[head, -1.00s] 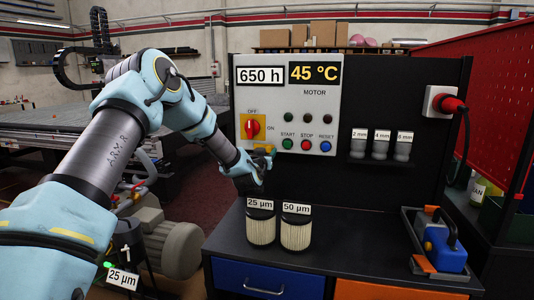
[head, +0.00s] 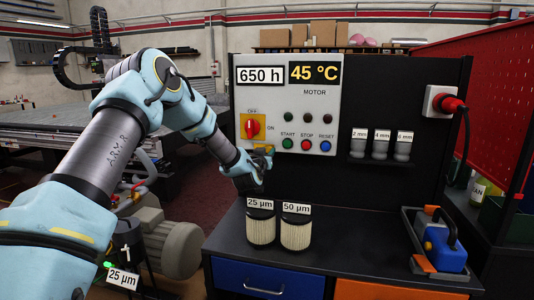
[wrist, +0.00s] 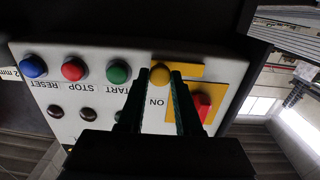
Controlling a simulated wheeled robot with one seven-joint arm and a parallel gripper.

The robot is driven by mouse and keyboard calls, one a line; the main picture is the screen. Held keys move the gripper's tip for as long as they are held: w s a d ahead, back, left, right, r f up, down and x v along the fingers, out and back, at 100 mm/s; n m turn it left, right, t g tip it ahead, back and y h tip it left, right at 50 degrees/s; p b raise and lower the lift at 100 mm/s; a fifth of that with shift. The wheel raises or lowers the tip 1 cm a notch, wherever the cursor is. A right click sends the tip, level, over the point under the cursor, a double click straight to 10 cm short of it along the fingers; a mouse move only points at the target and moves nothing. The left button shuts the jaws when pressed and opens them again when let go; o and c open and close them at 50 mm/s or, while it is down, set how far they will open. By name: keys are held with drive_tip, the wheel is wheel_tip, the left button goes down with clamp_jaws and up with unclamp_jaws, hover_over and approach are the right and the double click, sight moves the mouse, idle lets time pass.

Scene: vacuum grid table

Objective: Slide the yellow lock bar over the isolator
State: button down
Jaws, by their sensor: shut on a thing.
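The isolator (head: 252,127) is a red handle on a yellow plate, at the left of the white control panel, with OFF above it and ON to its right. It also shows in the wrist view (wrist: 203,107). The yellow lock bar (wrist: 188,70) lies along one edge of the isolator plate, below the red handle in the head view, not across the handle. In the head view my gripper (head: 262,158) hides part of the bar.
Green START, red STOP (head: 306,145) and blue RESET buttons sit right of my gripper, with lamps above. Two filters (head: 296,230) stand on the bench below it.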

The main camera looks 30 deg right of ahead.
drive_tip(key=shift+a, duration=0.1)
idle(0.4)
drive_tip(key=w+a+b, duration=0.2)
drive_tip(key=w+a, duration=0.1)
drive_tip(key=shift+b, duration=0.3)
drive_tip(key=c, duration=0.6)
unclamp_jaws()
drive_tip(key=shift+o, duration=0.2)
drive_tip(key=shift+s, duration=0.1)
